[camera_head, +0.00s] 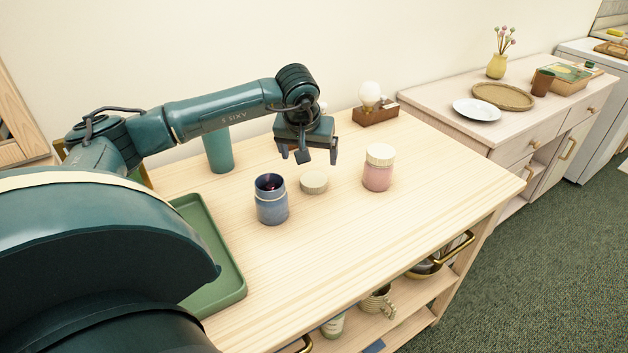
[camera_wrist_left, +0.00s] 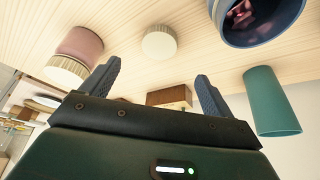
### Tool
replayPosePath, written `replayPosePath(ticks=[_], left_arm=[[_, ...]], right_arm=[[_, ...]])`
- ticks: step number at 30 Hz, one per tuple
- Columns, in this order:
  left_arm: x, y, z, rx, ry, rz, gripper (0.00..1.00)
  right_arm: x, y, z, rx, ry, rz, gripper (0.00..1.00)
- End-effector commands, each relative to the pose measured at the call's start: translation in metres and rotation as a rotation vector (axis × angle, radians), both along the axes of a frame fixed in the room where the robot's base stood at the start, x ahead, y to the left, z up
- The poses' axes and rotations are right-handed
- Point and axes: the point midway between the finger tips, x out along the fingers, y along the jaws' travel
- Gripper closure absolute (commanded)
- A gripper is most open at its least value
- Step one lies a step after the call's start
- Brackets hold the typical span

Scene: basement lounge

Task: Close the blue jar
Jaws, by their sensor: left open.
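The blue jar (camera_head: 271,201) stands upright and uncovered on the wooden table, with something dark reddish inside; its open mouth shows at the top right of the left wrist view (camera_wrist_left: 256,16). A cream ribbed lid (camera_head: 314,182) lies flat on the table just right of the jar; it also shows in the left wrist view (camera_wrist_left: 159,41). A pink jar (camera_head: 377,173) with a cream lid on it stands further right. My left gripper (camera_head: 308,158) is open and empty, above the table behind the loose lid. My right gripper is not in view.
A teal cup (camera_head: 218,151) stands behind the blue jar. A green tray (camera_head: 234,287) lies at the table's left side. A bulb lamp on a wooden base (camera_head: 376,115) stands at the back. The front right tabletop is clear.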

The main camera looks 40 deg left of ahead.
Motion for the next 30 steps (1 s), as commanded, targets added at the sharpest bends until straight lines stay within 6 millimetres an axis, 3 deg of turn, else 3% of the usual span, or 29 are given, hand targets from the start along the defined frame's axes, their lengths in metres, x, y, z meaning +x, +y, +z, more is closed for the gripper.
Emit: replayPosePath(ticks=[3,7,22,30], left_arm=[[0.008,0.004,-0.024,-0.001,0.005,0.001,0.13],[0.015,0.008,-0.041,-0.003,0.002,0.001,0.13],[0.019,0.011,-0.054,-0.001,0.002,0.000,0.13],[0.034,0.018,-0.089,-0.002,0.003,0.001,0.13]], right_arm=[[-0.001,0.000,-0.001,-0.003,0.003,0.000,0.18],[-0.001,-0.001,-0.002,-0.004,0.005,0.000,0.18],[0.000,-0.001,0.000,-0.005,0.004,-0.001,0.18],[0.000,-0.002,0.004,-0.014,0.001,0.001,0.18]])
